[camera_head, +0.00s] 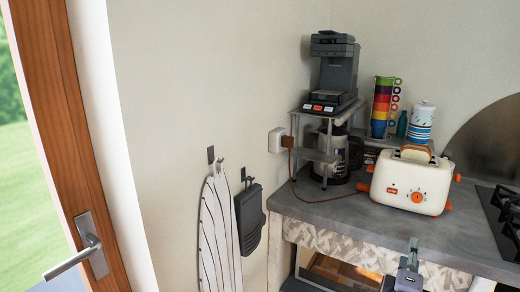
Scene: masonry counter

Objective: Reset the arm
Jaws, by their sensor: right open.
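My right gripper (411,256) shows at the bottom right, in front of the counter's patterned front edge. It is small and dark here, with its jaws open, and I see nothing held in it. My left gripper is out of view. The grey counter (300,208) runs behind and above my right gripper. A cream toaster (408,188) with orange knobs and a slice of bread on top stands on the counter behind the gripper.
A coffee machine (334,80) stands at the counter's back left. Stacked coloured cups (382,105) and a striped jar (421,125) stand behind the toaster. A dark hob (503,220) is at right. An ironing board (216,235) hangs on the wall; a wooden door (60,120) is at left.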

